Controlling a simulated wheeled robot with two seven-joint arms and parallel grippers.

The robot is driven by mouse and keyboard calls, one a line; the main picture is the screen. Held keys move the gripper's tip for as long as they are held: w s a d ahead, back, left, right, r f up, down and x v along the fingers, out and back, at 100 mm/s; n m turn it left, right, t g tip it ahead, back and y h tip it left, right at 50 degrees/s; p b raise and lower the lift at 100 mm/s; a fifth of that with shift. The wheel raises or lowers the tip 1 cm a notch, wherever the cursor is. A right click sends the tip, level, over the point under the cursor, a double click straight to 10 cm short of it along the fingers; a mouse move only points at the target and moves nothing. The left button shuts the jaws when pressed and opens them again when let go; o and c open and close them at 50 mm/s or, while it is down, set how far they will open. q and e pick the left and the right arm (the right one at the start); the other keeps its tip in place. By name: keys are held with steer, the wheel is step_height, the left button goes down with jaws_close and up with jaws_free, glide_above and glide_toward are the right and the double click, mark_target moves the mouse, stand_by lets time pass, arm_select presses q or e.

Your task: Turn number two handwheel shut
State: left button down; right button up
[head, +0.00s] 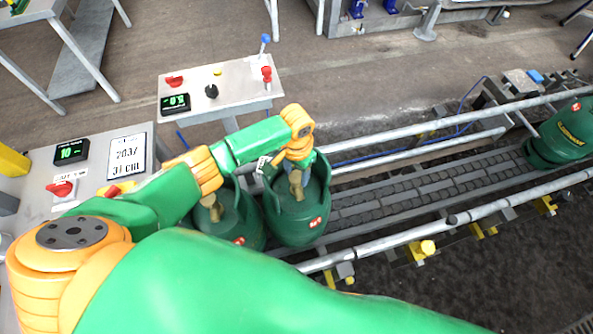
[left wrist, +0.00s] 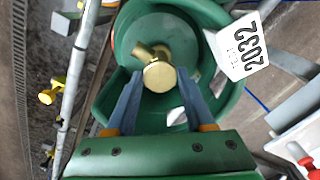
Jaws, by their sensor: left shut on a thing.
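Two green gas cylinders stand side by side on the conveyor, a left one (head: 238,222) and a right one (head: 303,222). My left gripper (head: 297,183) reaches down inside the collar of the right one. In the left wrist view, its two blue fingers (left wrist: 160,90) are on either side of the round brass handwheel (left wrist: 158,76), shut on it. The green collar (left wrist: 98,98) surrounds valve and fingers. The left cylinder has a brass valve (head: 213,208). My right gripper is not in view.
The roller conveyor (head: 420,180) runs right between metal rails (head: 450,215), with another green cylinder (head: 560,138) farther along. A control box (head: 217,88) stands behind the cylinders. A panel with a 10 display (head: 72,151) and a 2037 sign (head: 126,157) is at left.

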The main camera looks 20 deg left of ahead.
mark_target(297, 176)
arm_select(q)
steer(key=shift+w+m+p, duration=0.1)
steer(key=shift+m+p, duration=0.4)
steer(key=shift+m, duration=1.7)
steer(key=shift+c, duration=1.4)
jaws_free()
step_height(297, 176, up, 7)
steer(key=shift+r+p, duration=0.1)
steer(key=shift+p, duration=0.3)
